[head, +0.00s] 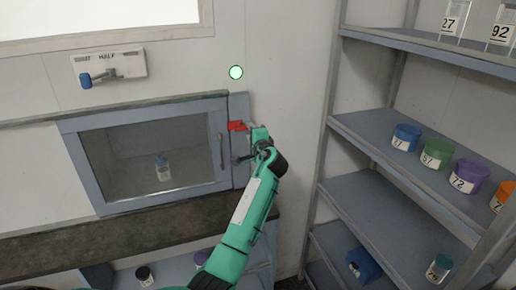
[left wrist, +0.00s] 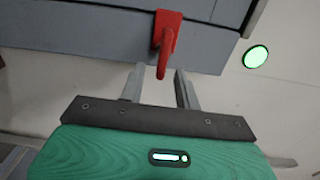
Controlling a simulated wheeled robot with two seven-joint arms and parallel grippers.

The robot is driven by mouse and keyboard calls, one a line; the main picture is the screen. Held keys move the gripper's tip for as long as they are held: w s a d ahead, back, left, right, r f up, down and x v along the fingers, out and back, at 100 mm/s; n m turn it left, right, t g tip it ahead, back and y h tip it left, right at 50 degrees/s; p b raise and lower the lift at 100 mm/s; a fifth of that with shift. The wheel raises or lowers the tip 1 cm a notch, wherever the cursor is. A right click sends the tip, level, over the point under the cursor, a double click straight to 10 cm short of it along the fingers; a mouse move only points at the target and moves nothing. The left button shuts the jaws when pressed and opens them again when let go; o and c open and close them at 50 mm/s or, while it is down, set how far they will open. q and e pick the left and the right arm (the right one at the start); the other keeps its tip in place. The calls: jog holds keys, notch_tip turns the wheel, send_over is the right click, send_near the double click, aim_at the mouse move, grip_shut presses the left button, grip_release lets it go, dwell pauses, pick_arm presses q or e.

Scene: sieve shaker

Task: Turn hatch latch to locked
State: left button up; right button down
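The red hatch latch (head: 237,126) is on the frame at the right side of the closed, glass-fronted hatch (head: 91,202). In the left wrist view the latch (left wrist: 167,36) has a red base on the grey frame and a lever pointing down toward my gripper. My left gripper (head: 243,143) is at the latch, just to its right and below in the head view. In the left wrist view its two fingers (left wrist: 159,88) are apart, with the lever's tip between their ends. I cannot tell whether they touch it. My right gripper is not in view.
A round green light (head: 236,72) is on the wall above the latch. A wall plate with a blue-knobbed lever (head: 86,80) is at the upper left. A bottle (head: 163,168) stands behind the hatch glass. Shelves (head: 400,160) with several coloured jars stand at the right.

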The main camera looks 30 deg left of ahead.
pick_arm(q)
jog(key=b+v, duration=0.2)
jog(key=v, duration=0.7)
jog(key=shift+s+b, duration=0.3)
jog(key=shift+b, duration=0.05)
jog(key=shift+d, duration=0.1)
